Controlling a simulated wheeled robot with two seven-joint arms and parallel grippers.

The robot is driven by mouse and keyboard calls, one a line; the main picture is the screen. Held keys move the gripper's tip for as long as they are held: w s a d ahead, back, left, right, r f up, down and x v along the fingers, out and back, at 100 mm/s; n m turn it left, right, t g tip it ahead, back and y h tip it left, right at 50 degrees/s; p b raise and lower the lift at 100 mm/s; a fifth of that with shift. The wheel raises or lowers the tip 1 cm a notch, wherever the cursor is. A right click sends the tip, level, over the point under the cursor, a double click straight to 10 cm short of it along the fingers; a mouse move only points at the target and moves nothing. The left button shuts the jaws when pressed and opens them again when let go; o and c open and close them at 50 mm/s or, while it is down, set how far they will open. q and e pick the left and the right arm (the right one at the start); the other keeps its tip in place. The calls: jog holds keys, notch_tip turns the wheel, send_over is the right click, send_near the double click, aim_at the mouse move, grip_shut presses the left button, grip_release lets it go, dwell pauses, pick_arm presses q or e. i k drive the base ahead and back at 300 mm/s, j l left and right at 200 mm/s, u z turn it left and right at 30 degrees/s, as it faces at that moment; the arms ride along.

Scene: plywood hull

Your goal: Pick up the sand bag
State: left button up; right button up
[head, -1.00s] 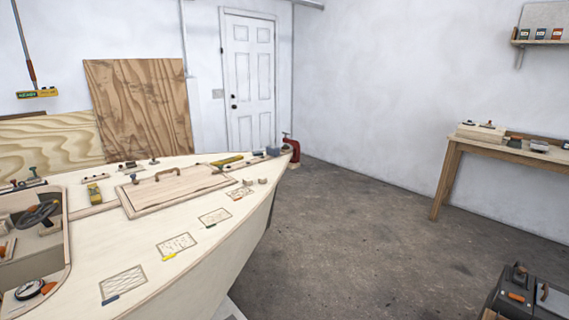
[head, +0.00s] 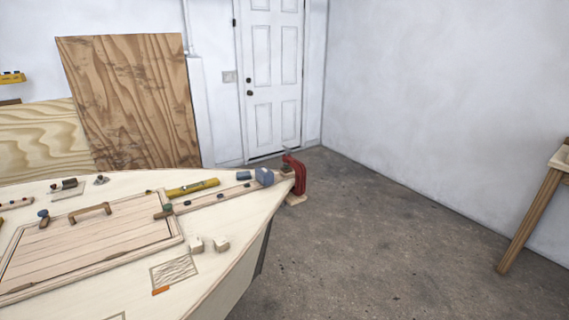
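I cannot make out a clear sand bag in the head view. A small blue-grey lump (head: 264,177) lies near the tip of the plywood hull deck (head: 120,190), beside a red clamp (head: 298,175); it is too small to tell if it is a bag. Two small pale blocks (head: 208,245) sit on the deck near its right edge. Neither of my grippers is in view.
On the deck are a hatch with a wooden handle (head: 90,215), a yellow level (head: 192,187) and a darker blue block (head: 243,175). Concrete floor (head: 370,240) is clear to the right, up to a wooden bench leg (head: 530,222). A white door (head: 273,75) stands behind.

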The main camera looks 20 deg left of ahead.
aim_at(263, 174)
jog(key=i+l+u, duration=0.1)
jog(key=i+u, duration=0.25)
jog(key=i, duration=0.15)
jog(key=i+l+u, duration=0.3)
jog(key=i, duration=0.15)
jog(key=i+l+u, duration=0.35)
jog(key=i+j, duration=0.1)
jog(key=i, duration=0.05)
